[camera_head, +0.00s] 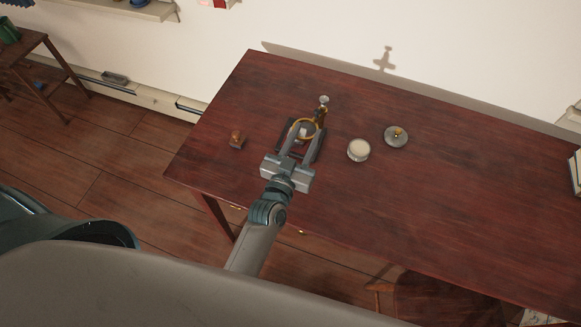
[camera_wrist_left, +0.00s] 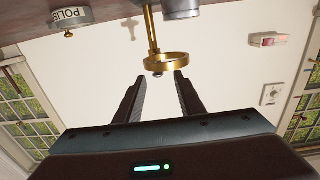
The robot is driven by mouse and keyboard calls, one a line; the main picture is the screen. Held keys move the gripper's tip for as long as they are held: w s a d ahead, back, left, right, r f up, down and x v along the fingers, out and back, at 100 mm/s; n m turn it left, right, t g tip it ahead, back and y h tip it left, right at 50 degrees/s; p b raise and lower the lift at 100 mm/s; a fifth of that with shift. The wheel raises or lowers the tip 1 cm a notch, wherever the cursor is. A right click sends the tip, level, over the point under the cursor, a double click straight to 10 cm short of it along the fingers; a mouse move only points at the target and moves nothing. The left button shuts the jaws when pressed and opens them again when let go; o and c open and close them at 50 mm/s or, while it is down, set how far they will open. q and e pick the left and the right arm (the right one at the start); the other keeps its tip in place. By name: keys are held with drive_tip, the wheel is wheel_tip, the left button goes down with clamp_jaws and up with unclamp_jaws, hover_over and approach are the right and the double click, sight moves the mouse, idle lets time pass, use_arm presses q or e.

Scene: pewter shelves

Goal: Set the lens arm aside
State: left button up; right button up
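The lens arm has a brass ring (camera_head: 303,128) at the end of a brass rod. My right gripper is out of view.
An open round tin (camera_head: 358,152) and a round lid with a brass knob (camera_head: 397,138) stand right of the stand. A small brown stamp-like object (camera_head: 236,141) sits left of it. The table's right half is mostly clear. A chair (camera_head: 430,295) stands at the front edge.

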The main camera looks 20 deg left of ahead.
use_arm(q)
drive_tip(key=s+b, duration=0.2)
drive_tip(key=s, duration=0.8)
drive_tip(key=shift+s+a, duration=0.25)
drive_tip(key=shift+a, duration=0.2)
